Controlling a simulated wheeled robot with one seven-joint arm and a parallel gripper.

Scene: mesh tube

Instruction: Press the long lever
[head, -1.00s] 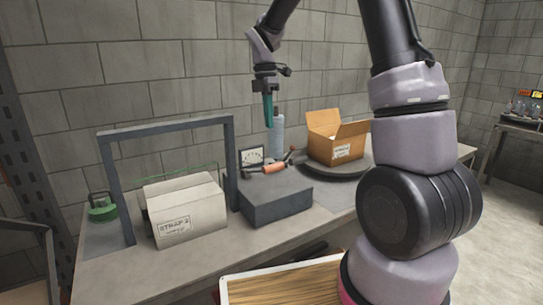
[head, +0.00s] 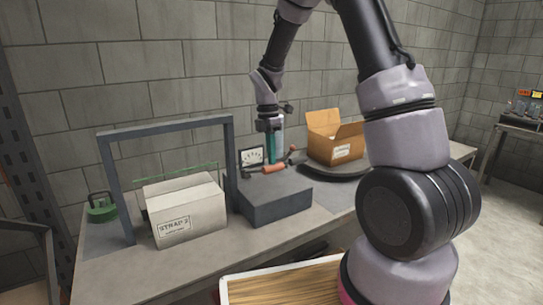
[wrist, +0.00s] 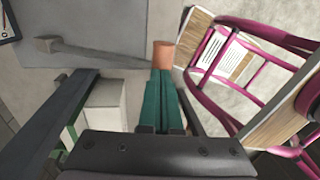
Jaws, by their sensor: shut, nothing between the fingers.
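The long lever ends in an orange grip (head: 274,169) and sits over a dark grey block (head: 275,203) on the bench. In the wrist view, its grey rod (wrist: 100,57) runs from a small square pivot to the orange grip (wrist: 163,54). My gripper (head: 271,161) is shut and empty, its teal fingers pointing down close to the orange grip. In the wrist view, the teal fingertips (wrist: 160,75) overlap the near end of the grip. I cannot tell whether they touch it.
A dial gauge (head: 251,157) stands behind the block. A carton (head: 187,213) sits beneath a grey frame (head: 107,180) at left. An open cardboard box (head: 335,139) rests on a dark round stand at right. A green object (head: 102,208) is at far left.

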